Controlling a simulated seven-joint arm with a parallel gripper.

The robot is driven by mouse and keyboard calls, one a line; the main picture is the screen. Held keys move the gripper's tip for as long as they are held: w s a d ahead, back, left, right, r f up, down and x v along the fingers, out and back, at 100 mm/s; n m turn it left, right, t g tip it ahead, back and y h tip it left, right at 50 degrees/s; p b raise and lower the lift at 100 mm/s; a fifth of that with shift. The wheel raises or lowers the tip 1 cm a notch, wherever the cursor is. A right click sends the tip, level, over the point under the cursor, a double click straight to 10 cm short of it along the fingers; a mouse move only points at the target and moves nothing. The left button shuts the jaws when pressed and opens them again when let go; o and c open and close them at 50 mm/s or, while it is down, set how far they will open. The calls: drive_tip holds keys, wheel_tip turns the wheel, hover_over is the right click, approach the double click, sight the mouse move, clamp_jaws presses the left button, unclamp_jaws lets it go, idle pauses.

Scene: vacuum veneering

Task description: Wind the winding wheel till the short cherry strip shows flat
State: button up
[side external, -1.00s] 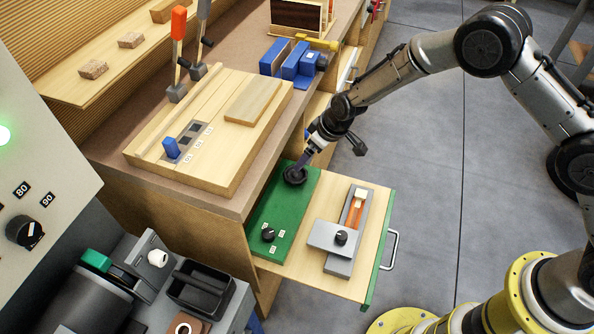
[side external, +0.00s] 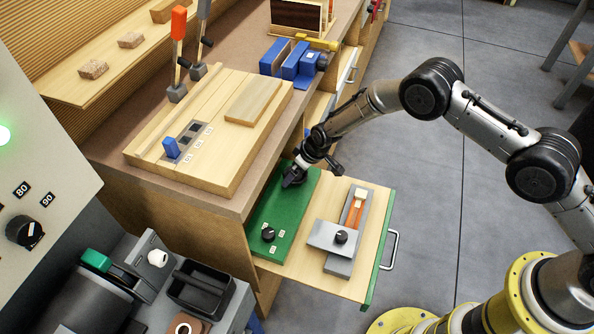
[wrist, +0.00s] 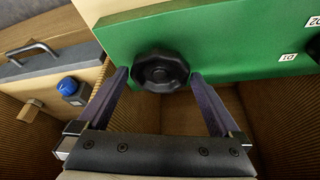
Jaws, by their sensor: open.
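The winding wheel (wrist: 160,70) is a black, lobed handwheel on the green board (wrist: 225,38). In the wrist view it sits between the tips of my gripper's two fingers (wrist: 159,78), one on each side, at or very near its rim. The fingers are apart; whether they touch the wheel I cannot tell. In the side view my gripper (side external: 292,180) is low over the far end of the green board (side external: 268,215) and largely covers the wheel. I cannot make out a short cherry strip for certain in either view.
A grey slide unit (side external: 340,262) with an orange strip and a black knob (side external: 341,236) stands right of the green board on the pulled-out shelf. Another black knob (side external: 268,234) is on the board's near end. A wooden block unit (side external: 205,145) stands on the bench to the left.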

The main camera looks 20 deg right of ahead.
drive_tip(key=c, duration=1.1)
drive_tip(key=shift+o, duration=0.2)
drive_tip(key=shift+s+a+m+h, duration=0.1)
drive_tip(key=shift+m+h, duration=0.5)
drive_tip(key=shift+m, duration=1)
drive_tip(key=o, duration=1.1)
drive_tip(key=shift+c, duration=0.2)
drive_tip(key=v, duration=1.3)
drive_tip(key=shift+s+r, duration=0.3)
drive_tip(key=shift+s, duration=0.05)
